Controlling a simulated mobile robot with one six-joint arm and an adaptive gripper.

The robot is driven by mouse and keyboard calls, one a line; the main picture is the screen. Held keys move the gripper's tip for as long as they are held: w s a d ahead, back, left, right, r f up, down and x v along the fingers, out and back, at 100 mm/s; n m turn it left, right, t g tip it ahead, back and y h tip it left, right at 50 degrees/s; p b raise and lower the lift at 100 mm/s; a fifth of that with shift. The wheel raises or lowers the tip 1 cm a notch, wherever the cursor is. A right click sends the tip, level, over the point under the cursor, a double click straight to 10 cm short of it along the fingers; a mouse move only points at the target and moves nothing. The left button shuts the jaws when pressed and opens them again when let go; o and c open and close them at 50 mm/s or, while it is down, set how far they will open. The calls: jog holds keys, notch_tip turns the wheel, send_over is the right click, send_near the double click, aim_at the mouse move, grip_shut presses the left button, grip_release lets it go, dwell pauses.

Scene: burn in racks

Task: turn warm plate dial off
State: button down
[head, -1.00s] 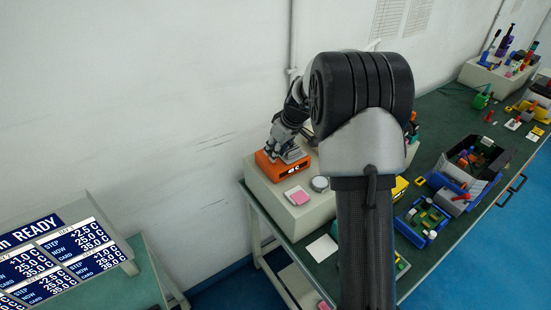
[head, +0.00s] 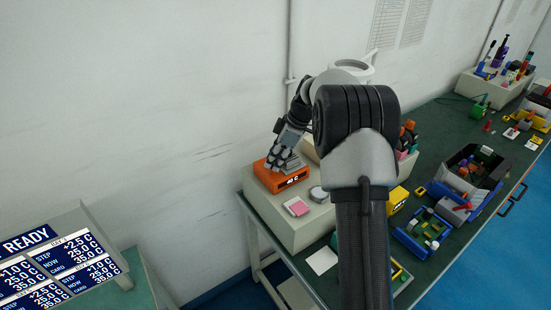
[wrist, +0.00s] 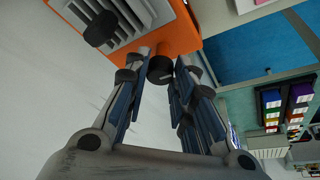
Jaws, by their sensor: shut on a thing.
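The warm plate is an orange box (head: 273,183) with a grey finned top, on the pale block near the wall. Its dark front display seems to read about 40 C, in small print. In the wrist view the orange body (wrist: 185,38) and grey fins (wrist: 130,18) fill the top. A black round dial (wrist: 160,69) with a light mark sits at the orange edge, between my fingertips. My gripper (wrist: 162,75) is shut on this dial. In the head view my gripper (head: 282,157) is at the plate's back side, and the dial is hidden there.
A second black knob-like part (wrist: 100,28) shows over the fins. A pink pad (head: 297,207) and a grey round piece (head: 318,194) lie in front of the plate. The wall is close behind. Blue bins (head: 424,230) stand on the green bench to the right.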

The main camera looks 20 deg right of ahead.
dwell(0.4)
jog(key=c, duration=1.3)
grip_release()
jog(key=shift+c, duration=0.2)
jog(key=v, duration=1.2)
jog(key=shift+w, duration=0.1)
